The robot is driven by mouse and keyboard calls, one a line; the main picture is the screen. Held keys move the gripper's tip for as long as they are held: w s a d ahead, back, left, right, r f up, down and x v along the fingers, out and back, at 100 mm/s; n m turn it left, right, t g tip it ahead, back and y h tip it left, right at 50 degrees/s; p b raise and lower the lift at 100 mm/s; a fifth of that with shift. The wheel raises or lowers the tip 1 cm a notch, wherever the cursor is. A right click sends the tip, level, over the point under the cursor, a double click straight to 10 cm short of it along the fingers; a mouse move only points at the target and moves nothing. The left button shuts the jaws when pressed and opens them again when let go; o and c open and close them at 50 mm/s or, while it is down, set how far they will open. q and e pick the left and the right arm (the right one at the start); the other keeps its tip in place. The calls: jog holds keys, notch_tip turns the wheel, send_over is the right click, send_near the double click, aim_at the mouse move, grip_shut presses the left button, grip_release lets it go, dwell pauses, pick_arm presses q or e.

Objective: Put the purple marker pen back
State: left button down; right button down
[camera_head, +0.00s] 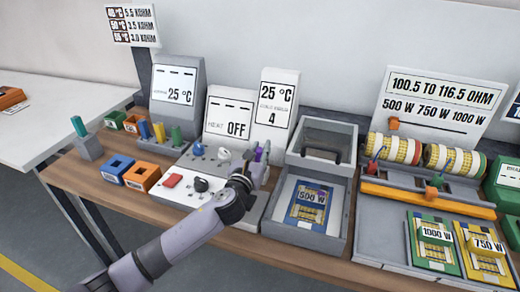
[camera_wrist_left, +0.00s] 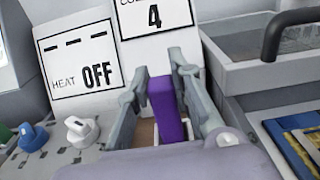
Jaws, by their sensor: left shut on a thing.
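The purple marker pen (camera_wrist_left: 167,110) stands between the fingers of my left gripper (camera_wrist_left: 160,88) in the wrist view, with its top toward the "4" sign. In the head view a bit of the purple pen (camera_head: 258,154) shows at the fingertips of my left gripper (camera_head: 256,160). The left gripper is shut on the pen, in front of the "25 °C / 4" panel (camera_head: 275,108). My right gripper is not in view.
A grey box with a glass lid (camera_head: 321,146) and a tray holding a blue "500 W" card (camera_head: 307,203) stand close to the right. Knobs (camera_head: 197,149) and the "OFF" panel (camera_head: 229,114) are on the left. Orange and blue bins (camera_head: 141,177) stand farther left.

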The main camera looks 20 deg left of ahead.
pick_arm(q)
jog(key=c, duration=1.3)
grip_release()
jog(key=shift+c, duration=0.2)
jog(key=s, duration=1.2)
jog(key=shift+a, duration=0.2)
jog(key=shift+s, duration=0.1)
